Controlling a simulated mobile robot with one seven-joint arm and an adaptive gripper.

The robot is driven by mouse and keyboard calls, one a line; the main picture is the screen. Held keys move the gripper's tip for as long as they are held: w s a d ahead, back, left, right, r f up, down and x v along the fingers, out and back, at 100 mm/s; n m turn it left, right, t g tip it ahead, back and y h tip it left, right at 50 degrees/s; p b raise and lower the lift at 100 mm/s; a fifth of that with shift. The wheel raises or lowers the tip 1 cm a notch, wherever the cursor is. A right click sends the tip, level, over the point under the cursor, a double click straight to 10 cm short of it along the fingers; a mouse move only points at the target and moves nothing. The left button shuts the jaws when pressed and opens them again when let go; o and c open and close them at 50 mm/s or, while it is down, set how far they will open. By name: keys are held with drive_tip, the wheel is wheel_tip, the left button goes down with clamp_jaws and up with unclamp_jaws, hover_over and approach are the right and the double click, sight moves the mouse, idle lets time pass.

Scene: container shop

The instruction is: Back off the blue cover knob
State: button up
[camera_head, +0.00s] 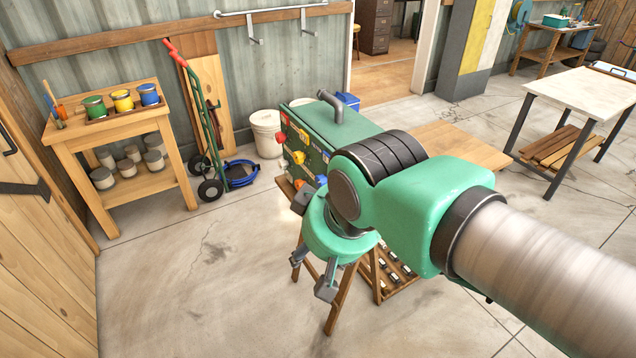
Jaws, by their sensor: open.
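A green machine box (325,128) with a grey bent pipe on top stands on a wooden stand at the centre. Its left-facing side carries several coloured knobs. A small blue part (320,180) shows low on that side, close to my arm; it looks like the blue cover knob, but it is too small and partly hidden to be sure. My gripper (313,273) hangs pointing down in front of the box, below the knobs. Its two fingers are apart with nothing between them, and it is clear of the knobs. My arm hides the box's lower right part.
A wooden bench (150,129) with paint cans stands at the left. A green hand truck (200,105), a white bucket (266,134) and a coiled blue hose (241,173) are behind. A white-topped table (588,92) stands at the right. The floor at front left is clear.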

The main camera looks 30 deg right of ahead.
drive_tip(key=w+d+f+n+g+h+p, duration=0.2)
drive_tip(key=w+d+n+g+h+p, duration=0.3)
drive_tip(key=w, duration=0.5)
drive_tip(key=n+h+p, duration=0.6)
drive_tip(key=n+h, duration=0.4)
drive_tip(key=h, duration=0.2)
approach(318, 182)
drive_tip(key=a, duration=0.3)
drive_tip(key=shift+w+a+f+n+h, duration=0.1)
drive_tip(key=shift+a+f+n+h, duration=0.2)
drive_tip(key=shift+a+f+h, duration=0.1)
drive_tip(key=shift+d, duration=0.15)
drive_tip(key=d+b, duration=0.1)
drive_tip(key=d, duration=1.2)
drive_tip(key=shift+d, duration=0.3)
drive_tip(key=c, duration=1.2)
